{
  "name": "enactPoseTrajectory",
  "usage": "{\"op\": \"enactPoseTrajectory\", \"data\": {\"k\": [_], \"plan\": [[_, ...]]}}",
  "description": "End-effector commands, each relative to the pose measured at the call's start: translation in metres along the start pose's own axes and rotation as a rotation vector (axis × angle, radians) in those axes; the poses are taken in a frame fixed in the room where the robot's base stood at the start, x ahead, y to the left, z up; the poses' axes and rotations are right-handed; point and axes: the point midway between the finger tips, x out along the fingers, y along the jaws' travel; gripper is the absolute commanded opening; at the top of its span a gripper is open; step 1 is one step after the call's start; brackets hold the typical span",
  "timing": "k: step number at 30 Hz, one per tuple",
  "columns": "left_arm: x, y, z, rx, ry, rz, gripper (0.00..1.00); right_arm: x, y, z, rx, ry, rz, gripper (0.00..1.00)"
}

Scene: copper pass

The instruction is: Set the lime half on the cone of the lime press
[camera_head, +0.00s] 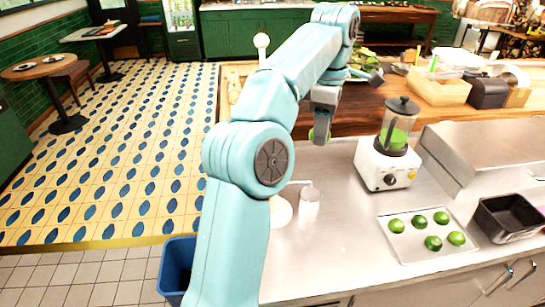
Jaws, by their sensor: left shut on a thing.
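My left gripper (323,120) is shut on a green piece that looks like the lime half (320,135), held above the back of the steel counter. The gripper points down, and its fingers partly cover the piece. The lime press shows only in part behind my left arm: a white rounded base (281,211) stands on the counter, with a small clear cup (309,196) to its right. The cone cannot be made out. The held piece is above and to the right of this base in the picture, apart from it. My right gripper is not in view.
A white blender (386,168) with a green-filled jug stands right of the gripper. A tray (402,251) with several whole limes (433,243) and a dark bin (507,219) are at the front right. A wooden counter (360,113) lies behind. Bare steel lies between press and tray.

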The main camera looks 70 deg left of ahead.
Motion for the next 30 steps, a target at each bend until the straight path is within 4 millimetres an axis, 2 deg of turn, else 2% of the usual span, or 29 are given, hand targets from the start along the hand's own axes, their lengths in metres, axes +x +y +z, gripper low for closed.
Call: {"op": "enactPoseTrajectory", "data": {"k": [1, 4, 7, 12, 14, 20, 27, 30], "plan": [[-0.029, 0.006, -0.023, -0.056, 0.002, 0.000, 0.39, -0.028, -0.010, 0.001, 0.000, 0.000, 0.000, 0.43], [-0.050, 0.014, -0.063, -0.158, 0.002, -0.001, 0.39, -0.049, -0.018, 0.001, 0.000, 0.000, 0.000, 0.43], [-0.060, 0.016, -0.093, -0.234, 0.002, -0.002, 0.39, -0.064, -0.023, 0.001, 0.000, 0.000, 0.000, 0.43], [-0.058, 0.015, -0.117, -0.292, 0.002, -0.002, 0.39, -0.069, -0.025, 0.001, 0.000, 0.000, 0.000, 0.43], [-0.048, 0.015, -0.119, -0.298, 0.001, -0.003, 0.39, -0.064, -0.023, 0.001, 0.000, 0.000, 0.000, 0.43], [0.010, 0.013, -0.119, -0.298, 0.001, -0.006, 0.39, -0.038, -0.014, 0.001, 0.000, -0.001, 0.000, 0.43], [0.073, 0.013, -0.119, -0.299, 0.001, -0.006, 0.39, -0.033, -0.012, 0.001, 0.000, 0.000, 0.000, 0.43], [0.091, 0.013, -0.118, -0.298, 0.001, -0.004, 0.39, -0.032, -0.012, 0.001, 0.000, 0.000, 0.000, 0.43]]}}
